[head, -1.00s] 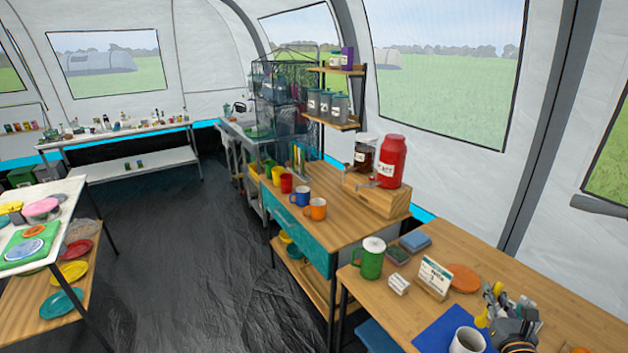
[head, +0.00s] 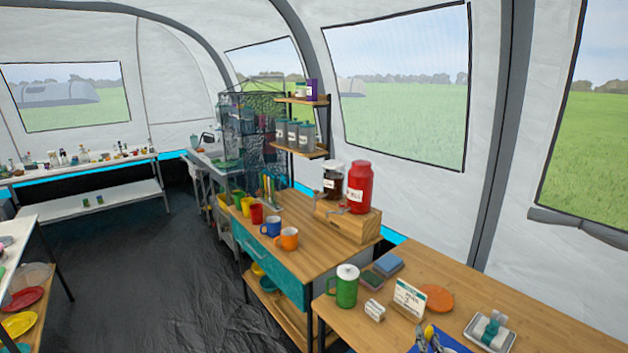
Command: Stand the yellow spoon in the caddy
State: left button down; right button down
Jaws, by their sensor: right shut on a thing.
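My right gripper (head: 429,343) shows only at the bottom edge, over the blue mat (head: 455,347) on the near wooden table. Its grey fingertips are shut on a small yellow piece (head: 429,331), which looks like part of the yellow spoon. The rest of the spoon and of the gripper is cut off by the frame edge. I cannot make out a caddy for certain. My left gripper is not in view.
The near table (head: 470,283) holds a green lidded mug (head: 346,289), a small sign (head: 408,298), an orange disc (head: 437,297) and a tray (head: 471,336) with a wrapped bundle. The dark floor at left is open.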

jog(key=s+a+f, duration=0.2)
jog(key=s+a, duration=0.5)
jog(key=shift+f, duration=0.2)
dwell(0.4)
jog(key=shift+a, duration=0.1)
jog(key=shift+w, duration=0.1)
